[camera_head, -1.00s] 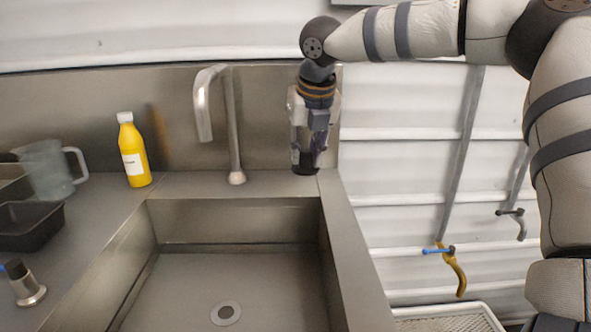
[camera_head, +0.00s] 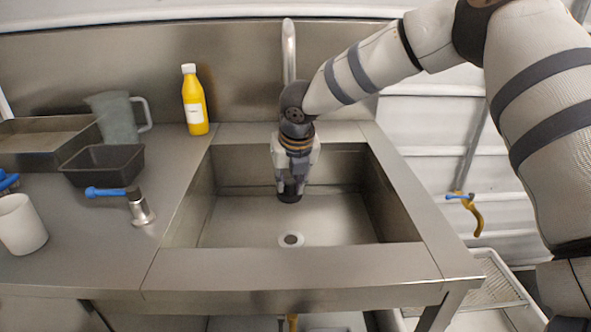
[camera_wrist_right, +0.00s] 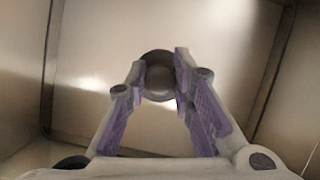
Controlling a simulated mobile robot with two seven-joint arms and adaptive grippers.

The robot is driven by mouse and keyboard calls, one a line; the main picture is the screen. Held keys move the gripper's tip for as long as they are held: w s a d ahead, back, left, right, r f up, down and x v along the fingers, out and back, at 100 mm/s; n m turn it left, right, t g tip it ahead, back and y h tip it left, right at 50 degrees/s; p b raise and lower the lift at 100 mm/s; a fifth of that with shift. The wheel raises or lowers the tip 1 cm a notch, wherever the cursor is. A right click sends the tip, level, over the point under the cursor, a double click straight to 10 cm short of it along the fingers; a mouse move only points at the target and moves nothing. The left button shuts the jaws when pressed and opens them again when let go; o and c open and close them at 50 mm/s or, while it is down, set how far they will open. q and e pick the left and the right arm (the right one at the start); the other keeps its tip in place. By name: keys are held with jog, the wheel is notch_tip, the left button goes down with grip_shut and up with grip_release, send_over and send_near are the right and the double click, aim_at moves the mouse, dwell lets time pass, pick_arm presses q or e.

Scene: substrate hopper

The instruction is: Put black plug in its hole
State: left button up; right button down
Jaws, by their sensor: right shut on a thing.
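The black plug (camera_head: 289,196) is held in my right gripper (camera_head: 291,180), above the sink basin. In the right wrist view the plug (camera_wrist_right: 157,75) sits between the tips of the right gripper's fingers (camera_wrist_right: 158,88). The drain hole (camera_head: 291,240) is a pale ring with a dark centre in the sink floor. It lies nearer the front than the plug, almost straight below it in the head view. The plug is apart from the hole. My left gripper is not in view.
The metal sink (camera_head: 420,258) has raised walls around the basin. A faucet (camera_head: 288,50) stands behind my right arm. A yellow bottle (camera_head: 195,105), a pitcher (camera_head: 117,118), a black tray (camera_head: 103,165), a blue-handled tap (camera_head: 141,208) and a white cup (camera_head: 20,225) are on the left counter.

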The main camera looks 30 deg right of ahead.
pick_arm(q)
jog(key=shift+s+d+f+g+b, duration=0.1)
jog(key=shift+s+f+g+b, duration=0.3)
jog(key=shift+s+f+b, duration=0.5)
pick_arm(e)
notch_tip(320, 180, down, 8)
jog(key=shift+d+f, duration=0.15)
pick_arm(q)
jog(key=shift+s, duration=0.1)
jog(key=shift+p, duration=0.3)
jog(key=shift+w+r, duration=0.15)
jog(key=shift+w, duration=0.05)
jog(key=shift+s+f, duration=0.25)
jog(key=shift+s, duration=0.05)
pick_arm(e)
jog(key=shift+f, duration=1.35)
